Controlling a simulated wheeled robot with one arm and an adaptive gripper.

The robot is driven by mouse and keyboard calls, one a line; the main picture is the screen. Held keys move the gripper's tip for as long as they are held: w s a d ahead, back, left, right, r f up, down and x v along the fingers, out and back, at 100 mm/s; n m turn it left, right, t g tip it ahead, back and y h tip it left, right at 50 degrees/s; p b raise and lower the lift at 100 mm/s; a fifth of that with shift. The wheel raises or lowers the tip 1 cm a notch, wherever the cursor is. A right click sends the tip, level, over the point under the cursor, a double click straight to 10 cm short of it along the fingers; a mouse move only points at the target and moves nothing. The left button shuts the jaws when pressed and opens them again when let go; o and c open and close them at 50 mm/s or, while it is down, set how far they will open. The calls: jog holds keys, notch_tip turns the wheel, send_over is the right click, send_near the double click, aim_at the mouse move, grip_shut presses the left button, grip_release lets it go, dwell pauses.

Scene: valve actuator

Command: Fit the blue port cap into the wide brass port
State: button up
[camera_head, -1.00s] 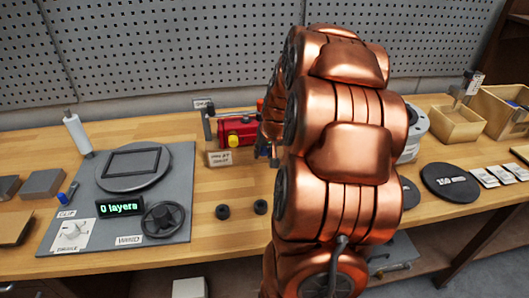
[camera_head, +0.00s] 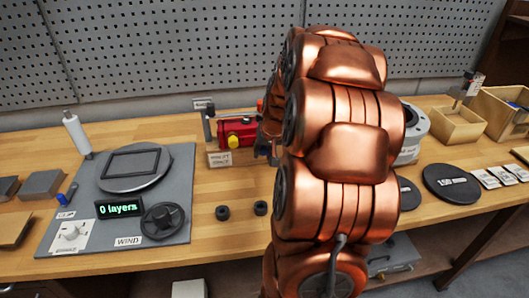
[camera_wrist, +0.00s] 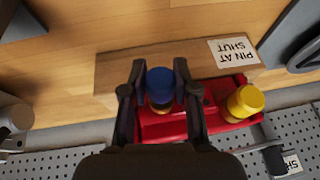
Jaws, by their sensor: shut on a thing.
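The blue port cap (camera_wrist: 160,80) is between the two fingers of my gripper (camera_wrist: 159,88) in the wrist view, and the fingers are shut on it. A little brass (camera_wrist: 162,106) shows just beside the cap, over the red valve body (camera_wrist: 214,115). I cannot tell whether the cap is inside a port or above it. A yellow cap (camera_wrist: 245,101) sits on the red body to the right. In the head view, the red body (camera_head: 238,127) and yellow cap (camera_head: 233,142) stand at the back of the bench; my arm hides the blue cap and most of the gripper.
A wooden block labelled "PIN AT SHUT" (camera_wrist: 165,62) lies along the red body. A grey pegboard (camera_head: 180,45) rises behind. Two small black rings (camera_head: 241,210) lie in front. A winding station (camera_head: 115,210) is left. Bare wood lies between station and valve.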

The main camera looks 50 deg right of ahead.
jog(key=shift+w+d, duration=0.5)
jog(key=shift+w, duration=0.15)
jog(key=o, duration=0.9)
jog(key=v, duration=1.2)
jog(key=shift+a, duration=0.1)
